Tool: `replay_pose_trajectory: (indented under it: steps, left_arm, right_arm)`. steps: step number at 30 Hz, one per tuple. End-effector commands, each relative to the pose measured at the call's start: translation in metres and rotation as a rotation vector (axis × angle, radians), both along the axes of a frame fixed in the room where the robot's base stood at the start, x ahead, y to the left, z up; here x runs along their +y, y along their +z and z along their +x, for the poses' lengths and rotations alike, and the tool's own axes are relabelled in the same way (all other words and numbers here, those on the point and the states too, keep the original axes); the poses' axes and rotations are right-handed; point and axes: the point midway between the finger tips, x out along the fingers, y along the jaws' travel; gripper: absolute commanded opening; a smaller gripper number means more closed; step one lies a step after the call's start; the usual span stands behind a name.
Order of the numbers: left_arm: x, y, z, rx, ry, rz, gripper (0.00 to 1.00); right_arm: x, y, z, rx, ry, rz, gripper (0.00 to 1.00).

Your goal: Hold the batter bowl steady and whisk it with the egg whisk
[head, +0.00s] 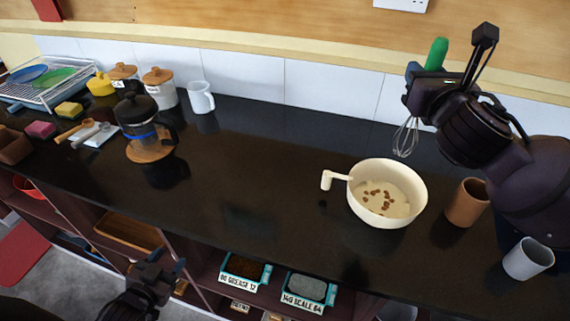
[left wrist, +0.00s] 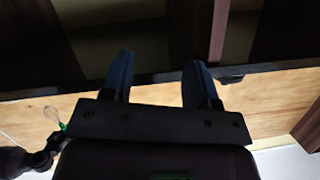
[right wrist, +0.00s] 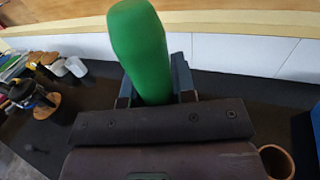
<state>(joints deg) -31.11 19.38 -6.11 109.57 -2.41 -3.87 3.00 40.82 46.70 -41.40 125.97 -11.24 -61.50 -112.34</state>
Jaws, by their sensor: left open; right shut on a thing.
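The cream batter bowl (head: 355,208) stands upright on the black counter in the head view, its handle pointing left. Pale batter with several brown bits lies in it. My right gripper (head: 424,80) is shut on the green handle of the egg whisk (head: 437,54), which also shows in the right wrist view (right wrist: 139,45). The whisk's wire end (head: 405,138) hangs down above the counter, behind and right of the bowl, apart from it. My left gripper (head: 165,272) is open and empty, low in front of the counter, far left of the bowl. It also shows in the left wrist view (left wrist: 158,82).
A brown cup (head: 466,203) and a grey cup (head: 528,259) stand right of the bowl. A French press (head: 137,120), white mug (head: 201,98), canisters and dish rack (head: 45,82) stand at left. The counter between French press and bowl is clear. Labelled trays (head: 308,289) sit on the shelf below.

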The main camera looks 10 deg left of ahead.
Motion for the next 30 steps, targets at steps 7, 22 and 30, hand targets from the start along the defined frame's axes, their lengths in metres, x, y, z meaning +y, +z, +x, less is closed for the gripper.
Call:
replay_pose_trajectory:
  steps: [7,22,30]
  left_arm:
    - [0.055,0.044,0.027,-0.227,-0.166,0.144,0.54]
    - [0.037,0.181,0.089,-0.768,-0.672,0.503,0.54]
    - [-0.029,0.164,0.13,-0.981,-0.835,0.936,0.54]
  right_arm:
    - [0.0,0.0,0.0,0.0,0.0,0.0,0.01]
    - [0.0,0.0,0.0,-0.001,0.0,0.0,0.01]
    - [0.0,0.0,0.0,-0.001,0.0,0.0,0.01]
